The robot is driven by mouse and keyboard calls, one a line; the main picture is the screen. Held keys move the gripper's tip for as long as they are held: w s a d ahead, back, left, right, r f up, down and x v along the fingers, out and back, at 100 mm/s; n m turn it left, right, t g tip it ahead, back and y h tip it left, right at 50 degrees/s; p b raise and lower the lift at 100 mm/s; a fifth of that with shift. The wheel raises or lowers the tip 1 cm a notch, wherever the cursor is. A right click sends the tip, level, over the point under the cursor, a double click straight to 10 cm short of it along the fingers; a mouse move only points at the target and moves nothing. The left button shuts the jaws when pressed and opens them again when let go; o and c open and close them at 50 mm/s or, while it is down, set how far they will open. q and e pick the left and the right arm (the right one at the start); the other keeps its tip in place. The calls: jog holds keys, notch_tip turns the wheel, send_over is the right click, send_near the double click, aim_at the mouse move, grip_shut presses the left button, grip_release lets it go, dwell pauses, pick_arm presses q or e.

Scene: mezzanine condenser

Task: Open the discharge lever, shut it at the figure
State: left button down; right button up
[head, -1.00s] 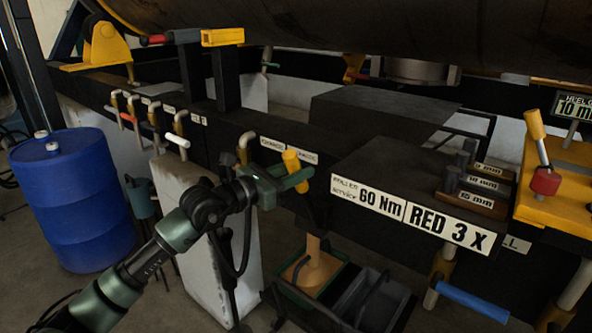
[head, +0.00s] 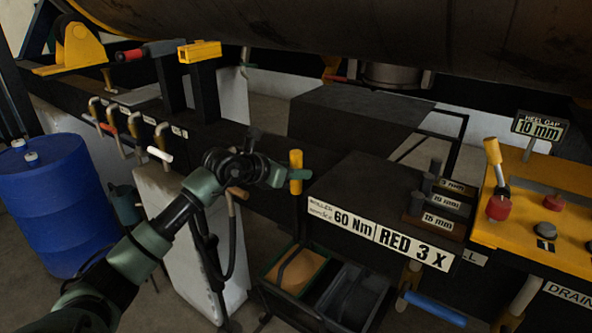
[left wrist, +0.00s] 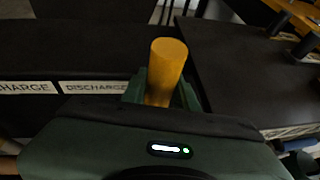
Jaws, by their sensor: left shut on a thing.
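The yellow discharge lever (head: 295,158) stands about upright at the beam's front, left of the block marked "60 Nm". My left gripper (head: 298,175) is shut around it. In the left wrist view the yellow grip (left wrist: 167,68) rises between the green fingers (left wrist: 163,92), with "DISCHARGE" labels (left wrist: 95,88) to its left. Below the lever, a green-rimmed bin (head: 322,265) holds tan material (head: 297,273). No falling stream shows above it. A small sign (head: 540,127) at the right reads "HEEL GAP 10 mm". My right gripper is out of view.
Several other handles (head: 130,125) line the beam at left. A dark block (head: 345,195) marked "60 Nm" and "RED 3 X" stands close right of the lever. A yellow control panel (head: 560,240) is far right, a blue drum (head: 55,205) at left.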

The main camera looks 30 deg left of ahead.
pick_arm(q)
jog(key=c, duration=1.1)
grip_release()
jog(key=shift+r, duration=0.15)
jog(key=shift+w, duration=0.15)
jog(key=shift+s+a+b, duration=0.15)
jog(key=shift+s+b, duration=0.15)
jog(key=shift+s, duration=0.1)
jog(key=b+v, duration=0.3)
jog(key=v, duration=0.4)
